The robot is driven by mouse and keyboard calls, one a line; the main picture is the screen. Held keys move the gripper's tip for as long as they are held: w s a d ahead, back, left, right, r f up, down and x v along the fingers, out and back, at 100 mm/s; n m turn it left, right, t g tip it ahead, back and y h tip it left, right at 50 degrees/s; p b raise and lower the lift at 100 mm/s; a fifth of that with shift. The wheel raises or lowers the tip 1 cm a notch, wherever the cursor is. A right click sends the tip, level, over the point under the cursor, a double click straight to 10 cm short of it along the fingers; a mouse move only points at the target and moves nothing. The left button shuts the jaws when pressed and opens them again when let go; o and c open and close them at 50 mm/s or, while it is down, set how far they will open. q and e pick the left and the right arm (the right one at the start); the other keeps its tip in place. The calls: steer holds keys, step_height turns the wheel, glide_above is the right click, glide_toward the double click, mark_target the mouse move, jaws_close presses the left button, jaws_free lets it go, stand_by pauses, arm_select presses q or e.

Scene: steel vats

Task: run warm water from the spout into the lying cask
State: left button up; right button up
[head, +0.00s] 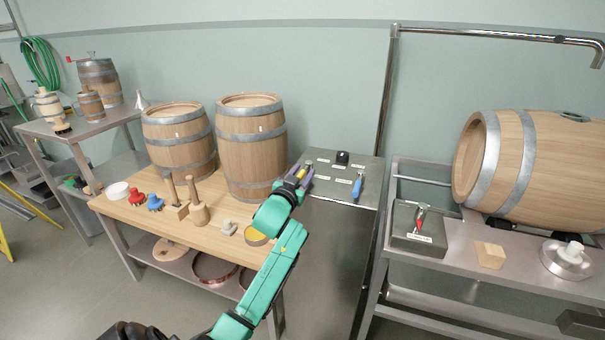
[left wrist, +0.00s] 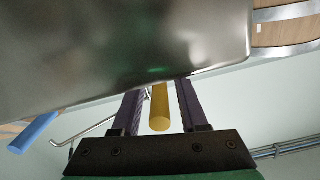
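The lying cask (head: 555,165) rests on its side on a steel cart at the right, with a dark opening on top. The spout (head: 560,39) is a steel pipe whose bent end hangs above the cask's right part; I see no water at it. A steel panel (head: 330,192) in the middle carries a blue handle (head: 357,188), a black knob (head: 342,158) and a yellow handle (left wrist: 159,108). My left gripper (head: 304,174) is at the panel's left part. Its open fingers stand either side of the yellow handle, with narrow gaps. My right gripper does not show.
A control box (head: 419,232) with a red-tipped lever stands on the cart, near a wooden block (head: 489,255) and a round metal fitting (head: 567,262). Left, a wooden table (head: 150,218) holds two upright casks, mallets and small tools. The spout's upright pipe (head: 386,90) rises behind the panel.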

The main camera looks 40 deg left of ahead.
arm_select(q)
jaws_close()
steer(key=shift+f, duration=0.1)
stand_by(1.1)
